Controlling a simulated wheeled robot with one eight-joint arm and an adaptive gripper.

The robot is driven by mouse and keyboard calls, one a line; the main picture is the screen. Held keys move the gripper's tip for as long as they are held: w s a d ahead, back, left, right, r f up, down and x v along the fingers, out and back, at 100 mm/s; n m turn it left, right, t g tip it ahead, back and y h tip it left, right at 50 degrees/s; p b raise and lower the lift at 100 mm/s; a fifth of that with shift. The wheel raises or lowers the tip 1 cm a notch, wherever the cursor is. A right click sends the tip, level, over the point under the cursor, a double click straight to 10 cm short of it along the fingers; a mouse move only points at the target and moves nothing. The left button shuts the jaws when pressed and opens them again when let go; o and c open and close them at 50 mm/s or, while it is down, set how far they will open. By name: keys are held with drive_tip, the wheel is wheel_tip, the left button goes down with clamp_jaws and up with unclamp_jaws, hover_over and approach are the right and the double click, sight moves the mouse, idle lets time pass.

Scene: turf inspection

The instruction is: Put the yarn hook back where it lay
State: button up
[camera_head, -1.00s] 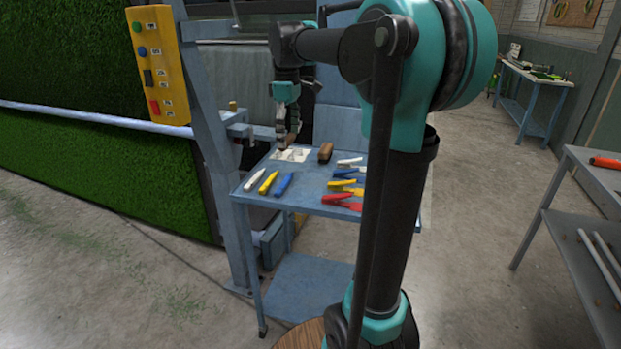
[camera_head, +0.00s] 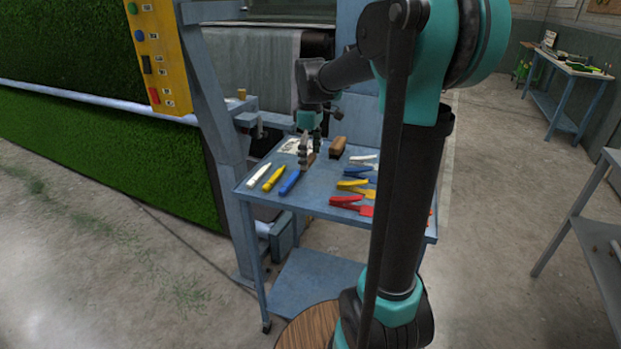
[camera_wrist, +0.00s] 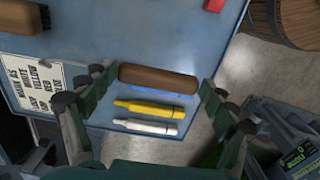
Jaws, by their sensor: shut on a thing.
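My gripper (camera_head: 306,162) is low over the blue tool table (camera_head: 322,205), just behind the blue marker (camera_head: 291,182). In the wrist view my gripper (camera_wrist: 157,84) has its fingertips at the two ends of a brown wooden piece, which I take for the yarn hook's handle (camera_wrist: 158,76). The metal hook end is not visible. A bit of brown also shows by the fingers in the head view (camera_head: 311,159). I cannot tell whether it touches the tabletop. A white printed card (camera_head: 292,146) lies beside the gripper.
White (camera_head: 259,175) and yellow (camera_head: 273,179) markers lie left of the blue one. A brown block or brush (camera_head: 338,146) stands behind right. Coloured clip-like tools, including a red one (camera_head: 350,204), fill the right side. A machine post (camera_head: 214,105) rises at left.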

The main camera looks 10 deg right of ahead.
sight(310, 187)
drive_tip(key=shift+f, duration=3.95)
drive_tip(key=shift+f, duration=0.1)
drive_tip(key=o, duration=1.1)
wheel_tip(310, 187, up, 12)
drive_tip(key=shift+r, duration=0.15)
